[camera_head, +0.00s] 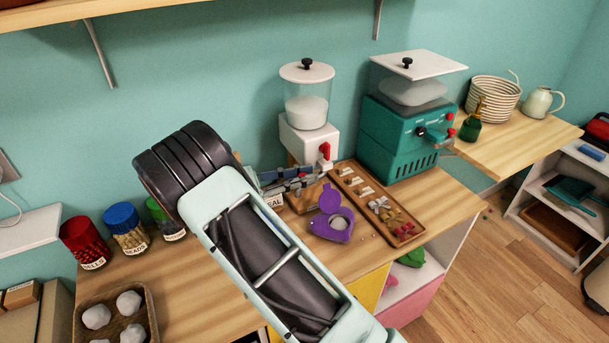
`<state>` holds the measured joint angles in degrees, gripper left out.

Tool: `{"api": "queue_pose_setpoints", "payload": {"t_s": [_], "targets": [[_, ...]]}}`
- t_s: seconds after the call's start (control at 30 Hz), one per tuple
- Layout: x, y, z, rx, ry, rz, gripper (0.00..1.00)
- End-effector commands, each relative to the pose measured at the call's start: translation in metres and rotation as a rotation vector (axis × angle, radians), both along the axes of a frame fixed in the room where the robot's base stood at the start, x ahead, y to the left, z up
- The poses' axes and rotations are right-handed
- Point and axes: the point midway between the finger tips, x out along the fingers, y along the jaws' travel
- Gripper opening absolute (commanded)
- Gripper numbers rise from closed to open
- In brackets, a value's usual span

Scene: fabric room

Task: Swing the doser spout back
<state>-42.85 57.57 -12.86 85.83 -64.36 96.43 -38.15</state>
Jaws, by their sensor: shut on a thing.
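The doser (308,135) is a white block with a clear hopper of white filling and a white lid with a black knob. It stands at the back of the wooden table. A red tap-like part (325,151) shows on its front right. My gripper (318,174) reaches in from the left, low in front of the doser, just below the red part. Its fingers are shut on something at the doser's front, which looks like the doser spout. The fingers and arm hide most of the contact, so the spout's exact angle cannot be told.
A wooden tray (407,236) of small parts and an open purple container (331,228) lie right of my gripper. A teal machine (387,145) stands behind the tray. Lidded jars (127,229) and a tray of white lumps (151,316) are at left.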

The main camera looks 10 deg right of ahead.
Motion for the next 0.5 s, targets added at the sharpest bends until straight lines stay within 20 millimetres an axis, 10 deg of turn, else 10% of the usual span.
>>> {"api": "queue_pose_setpoints", "payload": {"t_s": [0.4, 0.43, 0.5], "targets": [[0.0002, 0.0006, 0.0006, -0.001, -0.001, 0.000, 0.00], [0.0002, 0.0006, 0.0006, -0.001, -0.001, 0.000, 0.19], [0.0002, 0.0006, 0.0006, 0.000, -0.001, 0.000, 0.27]]}}
